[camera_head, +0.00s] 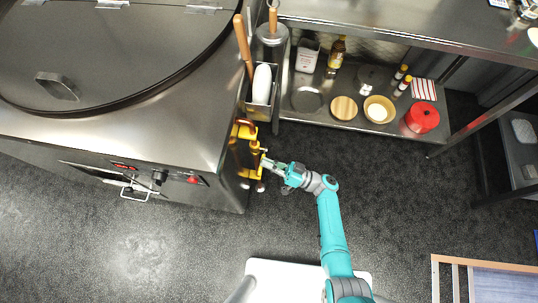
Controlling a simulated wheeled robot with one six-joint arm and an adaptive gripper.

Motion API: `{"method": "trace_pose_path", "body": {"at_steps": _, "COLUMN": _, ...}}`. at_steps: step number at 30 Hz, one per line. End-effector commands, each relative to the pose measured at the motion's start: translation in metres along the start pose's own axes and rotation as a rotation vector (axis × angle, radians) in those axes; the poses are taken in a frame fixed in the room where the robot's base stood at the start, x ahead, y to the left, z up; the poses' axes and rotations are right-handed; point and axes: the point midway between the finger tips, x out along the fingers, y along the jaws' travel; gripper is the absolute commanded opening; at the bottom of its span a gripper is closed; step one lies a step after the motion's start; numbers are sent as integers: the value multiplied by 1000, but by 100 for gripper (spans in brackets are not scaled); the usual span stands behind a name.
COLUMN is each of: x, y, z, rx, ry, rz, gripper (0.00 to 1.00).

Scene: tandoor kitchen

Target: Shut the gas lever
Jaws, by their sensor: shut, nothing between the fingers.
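The gas fitting with its yellow pipe and lever parts (254,150) is on the right side of the steel tandoor cabinet, near its front corner. My gripper (268,163) reaches in from the right, and its fingertips are at the yellow parts. The fingers are shut with nothing between them. From this view I cannot tell whether they touch the lever. The lever's exact angle is too small to make out.
The tandoor (200,122) fills the left side, with a front handle (138,192). A holder (258,108) with wooden-handled tools hangs above the fitting. A steel shelf (330,118) holds bowls and a red pot (422,117). A wooden frame (448,259) lies lower right. Floor between is clear.

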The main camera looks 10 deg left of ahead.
Motion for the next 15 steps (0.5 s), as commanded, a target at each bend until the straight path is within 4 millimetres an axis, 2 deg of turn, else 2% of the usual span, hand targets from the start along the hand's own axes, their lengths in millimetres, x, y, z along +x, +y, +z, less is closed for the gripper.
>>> {"method": "trace_pose_path", "body": {"at_steps": 7, "x": -6, "y": -1, "z": 18, "rx": -198, "ry": -1, "rz": -70, "gripper": 0}}
{"method": "trace_pose_path", "body": {"at_steps": 15, "x": -12, "y": -1, "z": 33, "rx": -195, "ry": -2, "rz": -68, "gripper": 0}}
